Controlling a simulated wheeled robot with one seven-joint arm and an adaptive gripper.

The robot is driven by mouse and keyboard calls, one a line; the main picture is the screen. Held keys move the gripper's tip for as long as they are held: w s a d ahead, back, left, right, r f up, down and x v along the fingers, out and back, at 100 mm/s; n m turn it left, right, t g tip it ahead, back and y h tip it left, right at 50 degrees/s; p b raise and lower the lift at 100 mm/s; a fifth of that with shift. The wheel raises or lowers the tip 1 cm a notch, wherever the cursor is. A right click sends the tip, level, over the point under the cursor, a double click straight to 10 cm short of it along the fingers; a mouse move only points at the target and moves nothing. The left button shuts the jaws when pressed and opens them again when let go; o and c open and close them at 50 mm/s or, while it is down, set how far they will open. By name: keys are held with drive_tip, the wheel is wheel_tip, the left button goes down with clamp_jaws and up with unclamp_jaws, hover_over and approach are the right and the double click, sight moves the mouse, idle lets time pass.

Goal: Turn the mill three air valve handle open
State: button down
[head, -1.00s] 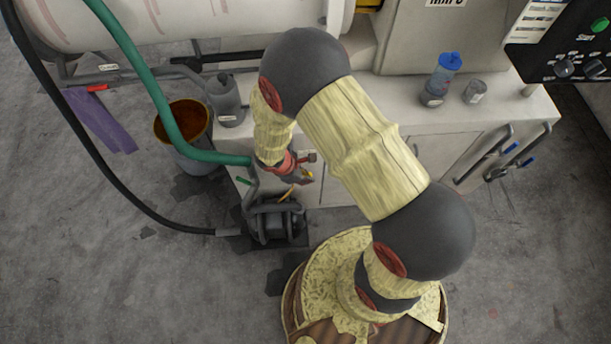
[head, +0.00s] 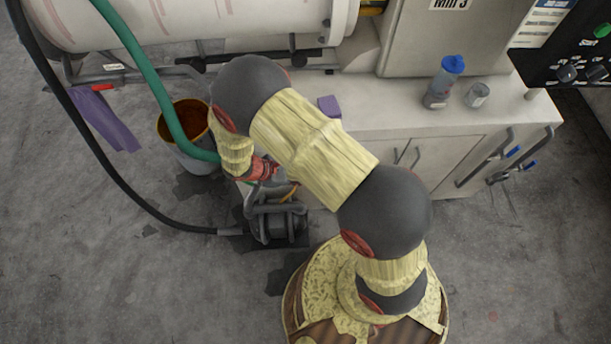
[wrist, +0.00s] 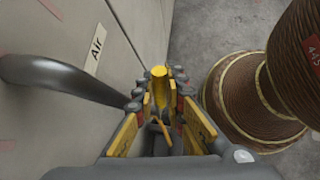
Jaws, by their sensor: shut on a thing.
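My gripper (wrist: 160,110) is shut on the yellow air valve handle (wrist: 159,76), which shows between its fingers in the wrist view. The "Air" label (wrist: 95,48) is on the pale panel beside it, and a dark grey pipe (wrist: 60,76) curves out below the label. In the head view my gripper (head: 266,170) is low in front of the cabinet, above the pump and partly covered by my arm. A yellow piece (head: 290,190) shows just beside it; how far the handle is turned I cannot tell.
The dark pump (head: 275,222) stands on the floor below my gripper. A green hose (head: 150,75) and a bucket (head: 188,125) are at left. A black hose (head: 95,160) runs to the pump.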

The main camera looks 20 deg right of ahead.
drive_tip(key=h, duration=0.1)
drive_tip(key=a+h, duration=0.1)
drive_tip(key=h, duration=0.1)
drive_tip(key=a+g+h+b, duration=0.1)
drive_tip(key=shift+w+a+r+n, duration=0.2)
drive_tip(key=shift+w+n, duration=0.1)
drive_tip(key=shift+w, duration=0.1)
drive_tip(key=shift+h, duration=0.4)
drive_tip(key=c, duration=1.8)
unclamp_jaws()
drive_tip(key=v, duration=1.2)
drive_tip(key=shift+r, duration=0.1)
drive_tip(key=shift+w, duration=0.1)
